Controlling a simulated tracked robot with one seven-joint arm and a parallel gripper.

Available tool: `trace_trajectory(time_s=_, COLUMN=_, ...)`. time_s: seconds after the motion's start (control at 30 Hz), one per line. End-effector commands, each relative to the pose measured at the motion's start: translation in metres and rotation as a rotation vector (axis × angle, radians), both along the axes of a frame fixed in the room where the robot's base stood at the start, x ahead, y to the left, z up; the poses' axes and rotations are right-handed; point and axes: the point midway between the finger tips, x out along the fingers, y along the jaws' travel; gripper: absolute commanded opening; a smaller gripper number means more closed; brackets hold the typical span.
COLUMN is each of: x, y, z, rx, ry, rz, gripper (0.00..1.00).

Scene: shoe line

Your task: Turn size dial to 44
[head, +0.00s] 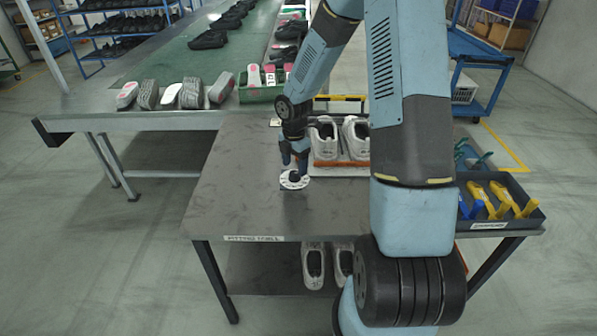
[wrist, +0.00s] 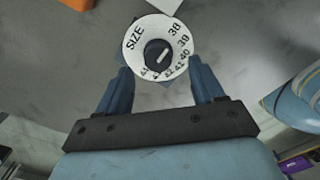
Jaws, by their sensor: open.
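The size dial (wrist: 135,55) is a white disc with a black centre knob (wrist: 153,48), the word SIZE and size numbers around its edge. In the head view, the dial (head: 286,184) lies on the grey table, left of the white shoes. A white line on the knob slants from lower left to upper right; I cannot tell which end is the pointer or which number it marks. My gripper (wrist: 158,74) is open, its two blue fingers on either side of the dial's lower part. In the head view, my gripper (head: 293,160) is over the dial and partly hides it.
Two white shoes (head: 325,138) stand right of the dial. A dark bin (head: 512,219) with yellow and blue tools sits at the table's right end. A conveyor (head: 150,62) with shoes and soles runs behind. The table's left part is clear.

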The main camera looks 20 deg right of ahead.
Motion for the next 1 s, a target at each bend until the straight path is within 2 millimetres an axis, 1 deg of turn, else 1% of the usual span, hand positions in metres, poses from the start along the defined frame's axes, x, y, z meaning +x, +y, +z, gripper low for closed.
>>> trace_trajectory(time_s=0.03, x=-0.001, y=0.000, z=-0.009, rx=0.000, ry=0.004, rz=0.001, gripper=0.68)
trace_trajectory(time_s=0.1, x=-0.001, y=0.001, z=-0.018, rx=0.000, ry=0.002, rz=0.000, gripper=0.68)
trace_trajectory(time_s=0.23, x=0.000, y=0.000, z=-0.030, rx=0.000, ry=0.001, rz=0.001, gripper=0.68)
trace_trajectory(time_s=0.4, x=0.000, y=0.000, z=-0.036, rx=0.000, ry=0.001, rz=-0.001, gripper=0.68)
trace_trajectory(time_s=0.67, x=0.000, y=-0.001, z=-0.037, rx=0.000, ry=0.001, rz=-0.001, gripper=0.68)
trace_trajectory(time_s=1.0, x=0.000, y=-0.001, z=-0.037, rx=0.000, ry=0.001, rz=-0.002, gripper=0.35)
